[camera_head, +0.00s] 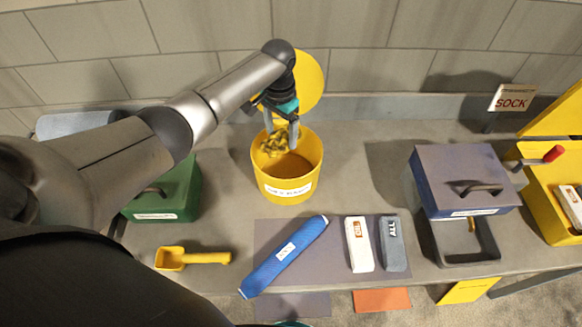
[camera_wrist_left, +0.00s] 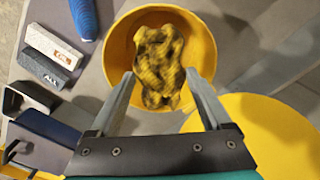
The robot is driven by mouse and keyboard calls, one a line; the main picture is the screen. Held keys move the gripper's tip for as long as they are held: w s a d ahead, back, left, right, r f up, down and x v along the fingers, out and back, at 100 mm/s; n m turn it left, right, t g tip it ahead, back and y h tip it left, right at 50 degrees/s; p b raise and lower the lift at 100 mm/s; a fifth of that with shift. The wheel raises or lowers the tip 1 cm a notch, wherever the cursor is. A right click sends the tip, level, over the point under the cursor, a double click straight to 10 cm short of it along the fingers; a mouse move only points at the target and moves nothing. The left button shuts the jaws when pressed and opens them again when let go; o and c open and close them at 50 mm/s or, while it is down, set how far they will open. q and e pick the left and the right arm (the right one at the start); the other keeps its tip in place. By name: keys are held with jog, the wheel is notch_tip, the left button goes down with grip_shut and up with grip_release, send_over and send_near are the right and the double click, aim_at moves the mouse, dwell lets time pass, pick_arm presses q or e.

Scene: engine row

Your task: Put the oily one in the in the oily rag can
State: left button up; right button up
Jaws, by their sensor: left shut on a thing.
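A yellow rag with dark blotches (camera_head: 273,143) is between the fingers of my left gripper (camera_head: 282,128). In the left wrist view the rag (camera_wrist_left: 160,50) fills the space between the finger ends. The gripper is shut on it and holds it over the mouth of a round yellow can (camera_head: 287,190), at the back left of the opening. The can's round yellow lid (camera_head: 309,85) stands open behind it; the can's front label is too small to read surely. In the left wrist view the can's rim (camera_wrist_left: 210,45) surrounds the rag. My right gripper is not in view.
A green box (camera_head: 185,190) stands left of the can. A yellow scoop (camera_head: 195,258), a blue roll (camera_head: 285,257), a white block (camera_head: 359,245) and a grey block (camera_head: 393,245) lie in front.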

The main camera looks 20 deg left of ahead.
pick_arm(q)
jog(key=o, duration=0.9)
jog(key=shift+o, duration=1.3)
jog(key=shift+r, duration=0.1)
notch_tip(320, 180, up, 15)
